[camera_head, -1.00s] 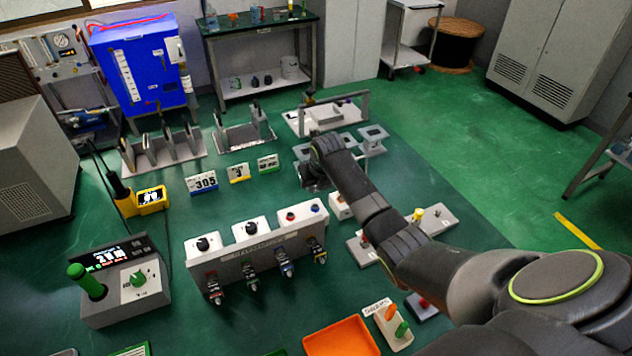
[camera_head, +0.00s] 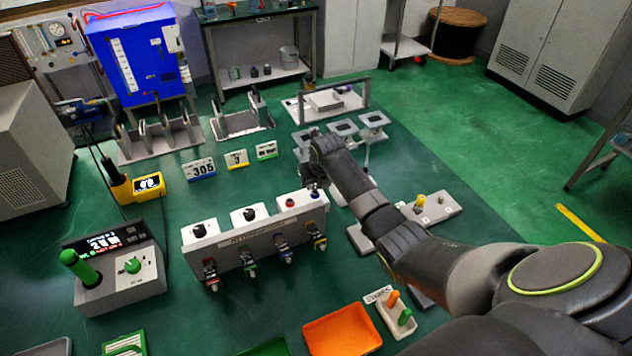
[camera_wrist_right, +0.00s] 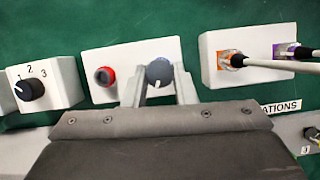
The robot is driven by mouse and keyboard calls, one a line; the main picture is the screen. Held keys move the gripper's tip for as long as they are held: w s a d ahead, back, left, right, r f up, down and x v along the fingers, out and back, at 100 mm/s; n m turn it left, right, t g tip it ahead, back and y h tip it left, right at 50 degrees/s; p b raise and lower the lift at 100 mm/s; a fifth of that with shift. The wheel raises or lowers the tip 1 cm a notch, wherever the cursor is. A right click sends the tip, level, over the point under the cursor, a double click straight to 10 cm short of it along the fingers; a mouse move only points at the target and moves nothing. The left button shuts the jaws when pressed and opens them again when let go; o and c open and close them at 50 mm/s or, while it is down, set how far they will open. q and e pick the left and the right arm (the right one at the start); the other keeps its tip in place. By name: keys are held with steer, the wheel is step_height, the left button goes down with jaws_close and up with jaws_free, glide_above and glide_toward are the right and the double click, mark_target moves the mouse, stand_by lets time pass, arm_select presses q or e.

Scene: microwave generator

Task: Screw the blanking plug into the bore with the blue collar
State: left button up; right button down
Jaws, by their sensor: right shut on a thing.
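My right gripper (camera_head: 314,186) is at the right end of the long white-topped box (camera_head: 245,255). In the right wrist view its fingers (camera_wrist_right: 159,88) are shut on a blue-grey knob (camera_wrist_right: 159,71) with a white pointer mark. A red-ringed knob (camera_wrist_right: 105,76) sits left of it on the same white block. On the box front are several connectors with coloured collars, one of them blue (camera_head: 282,243). I cannot tell whether this is the collared bore. I cannot make out the blanking plug. My left gripper is not in view.
An orange tray (camera_head: 342,330) and a small stand with orange and green pegs (camera_head: 394,309) lie in front. A grey plate (camera_head: 440,207) with a yellow piece is at the right. A control box with a green lever (camera_head: 125,275) stands at the left.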

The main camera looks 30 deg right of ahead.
steer(key=shift+p, duration=0.75)
stand_by(1.2)
steer(key=shift+s+f+b, duration=0.1)
steer(key=shift+f+b, duration=0.8)
steer(key=shift+f, duration=0.35)
stand_by(0.3)
steer(key=c, duration=1.1)
jaws_free()
steer(key=d+b+v, duration=0.1)
steer(key=v, duration=1.6)
steer(key=shift+a, duration=0.45)
steer(key=shift+r, duration=0.1)
